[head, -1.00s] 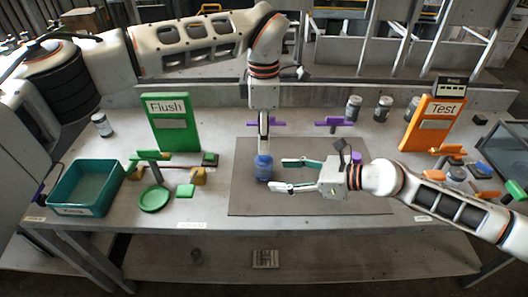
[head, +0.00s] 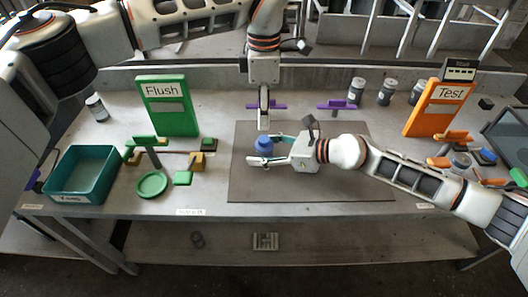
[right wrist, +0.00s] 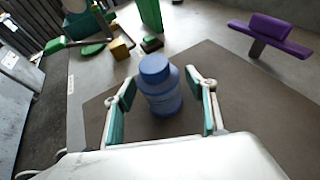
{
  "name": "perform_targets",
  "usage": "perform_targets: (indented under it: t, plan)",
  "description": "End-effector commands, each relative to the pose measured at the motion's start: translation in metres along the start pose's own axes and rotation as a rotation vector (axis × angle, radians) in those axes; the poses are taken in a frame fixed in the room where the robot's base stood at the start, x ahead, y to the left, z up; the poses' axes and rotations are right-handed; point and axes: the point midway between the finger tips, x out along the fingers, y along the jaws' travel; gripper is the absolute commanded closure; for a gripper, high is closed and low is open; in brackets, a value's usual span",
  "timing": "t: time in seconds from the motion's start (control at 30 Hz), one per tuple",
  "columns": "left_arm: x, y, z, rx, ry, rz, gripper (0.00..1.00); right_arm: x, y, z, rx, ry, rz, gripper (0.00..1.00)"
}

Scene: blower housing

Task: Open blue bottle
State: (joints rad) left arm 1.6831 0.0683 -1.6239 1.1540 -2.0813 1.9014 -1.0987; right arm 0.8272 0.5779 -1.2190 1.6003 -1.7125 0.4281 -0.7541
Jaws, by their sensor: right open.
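The blue bottle (head: 264,146) stands upright on the dark mat (head: 330,190), with its blue cap on. It also shows in the right wrist view (right wrist: 160,88). My right gripper (head: 251,148) is open, its two fingers on either side of the bottle. In the right wrist view a gap shows between each finger and the bottle. My left gripper (head: 263,122) points down just above and behind the bottle and appears apart from it. Its fingers are seen edge-on, so its opening cannot be told.
A green Flush board (head: 167,122) and a teal bin (head: 78,196) stand left. An orange Test board (head: 424,118) stands right. Purple fixtures (head: 337,105) and several grey jars (head: 387,92) are at the back. The mat's front is clear.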

Motion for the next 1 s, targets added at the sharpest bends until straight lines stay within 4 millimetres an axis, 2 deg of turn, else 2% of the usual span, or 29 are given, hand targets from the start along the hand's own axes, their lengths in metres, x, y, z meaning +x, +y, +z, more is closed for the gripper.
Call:
perform_targets:
  t: [0.23, 0.27, 0.4, 0.47, 0.63, 0.73, 0.87, 1.0]
  plan:
    - [0.0, 0.0, 0.0001, 0.0, 0.0, 0.0, 0.64, 0.0007, -0.0002, 0.0, -0.001, 0.0, 0.0, 0.44]
    - [0.0, 0.0, 0.0001, 0.0, 0.0, 0.0, 0.64, 0.0007, -0.0002, 0.0, -0.001, 0.0, 0.0, 0.49]
    - [0.0, 0.0, 0.0001, 0.0, 0.0, 0.0, 0.64, 0.0006, -0.0002, 0.0, 0.0, 0.0, 0.0, 0.86]
    - [0.0, 0.0, 0.0001, 0.0, 0.0, 0.0, 0.64, 0.0006, -0.0002, -0.0001, 0.0, 0.0, 0.0, 1.0]
    - [0.0, 0.0, 0.0001, 0.02, 0.0, 0.0, 0.64, 0.0006, -0.0002, -0.0002, 0.0, 0.0, 0.0, 1.0]
    - [0.0, 0.0, 0.0001, 0.089, 0.0, 0.0, 0.64, 0.0006, -0.0002, -0.0002, 0.0, 0.0, 0.0, 1.0]
    - [0.0, 0.0001, 0.0001, 0.264, 0.0, 0.0, 0.64, 0.0006, -0.0002, -0.0003, 0.0, 0.0, 0.0, 1.0]
    - [-0.0001, 0.0002, 0.0001, 0.513, 0.0, 0.0, 0.64, 0.0005, -0.0002, -0.0004, 0.0, 0.0, 0.0, 1.0]
